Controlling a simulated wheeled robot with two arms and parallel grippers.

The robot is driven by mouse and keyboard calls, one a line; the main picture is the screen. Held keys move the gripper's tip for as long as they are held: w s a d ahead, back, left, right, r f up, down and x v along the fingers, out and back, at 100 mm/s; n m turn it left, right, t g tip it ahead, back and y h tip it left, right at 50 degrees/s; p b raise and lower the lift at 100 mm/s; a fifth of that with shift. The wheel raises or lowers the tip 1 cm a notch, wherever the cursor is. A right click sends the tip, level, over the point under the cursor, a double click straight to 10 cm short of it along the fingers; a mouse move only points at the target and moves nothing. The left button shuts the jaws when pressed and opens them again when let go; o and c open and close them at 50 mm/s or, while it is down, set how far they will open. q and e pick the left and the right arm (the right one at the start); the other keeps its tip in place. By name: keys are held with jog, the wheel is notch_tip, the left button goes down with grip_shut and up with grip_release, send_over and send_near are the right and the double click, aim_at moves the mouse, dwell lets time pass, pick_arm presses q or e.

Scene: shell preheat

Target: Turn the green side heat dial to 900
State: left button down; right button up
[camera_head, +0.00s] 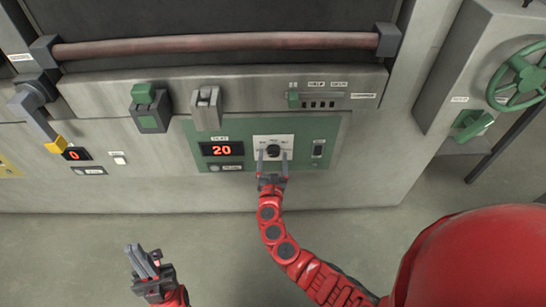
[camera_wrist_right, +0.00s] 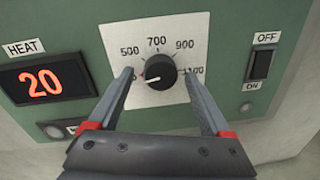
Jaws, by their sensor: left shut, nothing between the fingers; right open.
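The heat dial is a black round knob (camera_wrist_right: 159,72) on a white plate marked 500, 700, 900 and 1100 in the right wrist view. Its pointer mark faces lower left, below the 500 label. In the head view the knob (camera_head: 273,151) sits on the green panel (camera_head: 330,130). My right gripper (camera_head: 272,156) is open, with its fingers on either side of the knob; I cannot tell if they touch it. The right wrist view shows both fingertips (camera_wrist_right: 158,78) beside the knob. My left gripper (camera_head: 140,250) is shut and empty, low over the floor and away from the panel.
A red display reads 20 (camera_wrist_right: 43,83), left of the dial. An OFF/ON switch (camera_wrist_right: 261,64) is right of it. A yellow-tipped lever (camera_head: 55,145) and a display reading 0 (camera_head: 75,154) are further left. A green handwheel (camera_head: 520,77) is at right.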

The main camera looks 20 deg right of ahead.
jog(key=shift+w+d, duration=0.15)
jog(key=shift+w, duration=0.05)
grip_shut()
dwell(0.4)
